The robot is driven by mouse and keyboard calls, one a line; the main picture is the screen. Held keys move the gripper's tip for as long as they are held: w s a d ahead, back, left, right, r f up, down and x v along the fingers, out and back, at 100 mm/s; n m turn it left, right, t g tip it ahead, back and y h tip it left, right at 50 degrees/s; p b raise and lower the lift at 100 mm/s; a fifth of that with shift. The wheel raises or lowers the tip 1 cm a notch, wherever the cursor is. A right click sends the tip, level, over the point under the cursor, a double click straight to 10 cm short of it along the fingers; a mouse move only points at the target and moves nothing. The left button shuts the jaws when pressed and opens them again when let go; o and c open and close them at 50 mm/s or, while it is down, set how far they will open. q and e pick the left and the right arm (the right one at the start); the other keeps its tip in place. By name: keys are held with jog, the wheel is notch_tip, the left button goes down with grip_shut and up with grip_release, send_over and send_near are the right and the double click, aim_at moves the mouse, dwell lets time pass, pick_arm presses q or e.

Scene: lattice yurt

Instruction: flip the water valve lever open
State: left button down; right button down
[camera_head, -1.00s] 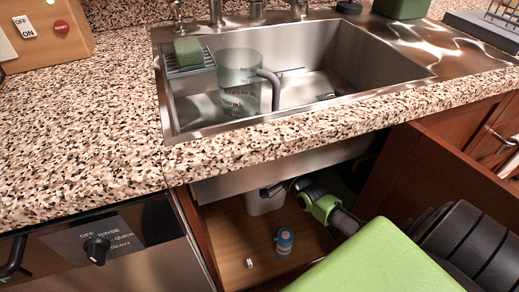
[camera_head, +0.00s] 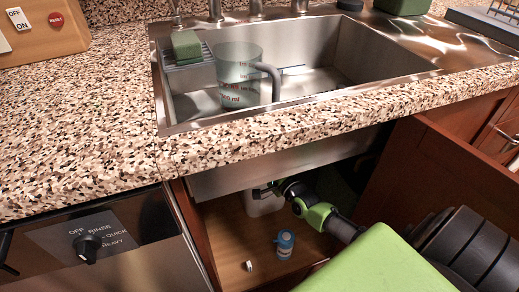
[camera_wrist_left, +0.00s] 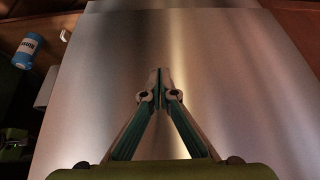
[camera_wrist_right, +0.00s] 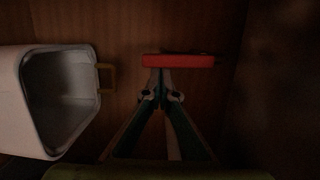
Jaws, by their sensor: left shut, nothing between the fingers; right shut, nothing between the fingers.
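The red valve lever (camera_wrist_right: 178,61) shows as a flat horizontal bar in the dim right wrist view. My right gripper (camera_wrist_right: 160,88) is shut and empty, and its fingertips reach up to the bar's lower edge. I cannot tell whether they touch it. In the head view the right gripper (camera_head: 262,191) is inside the cabinet under the sink, beside a white container (camera_head: 264,205). The valve is hidden in the head view. My left gripper (camera_wrist_left: 160,88) is shut and empty in front of a brushed metal surface (camera_wrist_left: 225,65); it is out of the head view.
The white open-topped container (camera_wrist_right: 70,95) stands left of the lever. A blue bottle (camera_head: 285,243) and a small white item (camera_head: 248,265) are on the cabinet floor. The open cabinet door (camera_head: 440,180) is at the right. A jug (camera_head: 238,80) stands in the sink (camera_head: 330,55).

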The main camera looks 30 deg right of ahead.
dwell(0.3)
jog(key=s, duration=1.2)
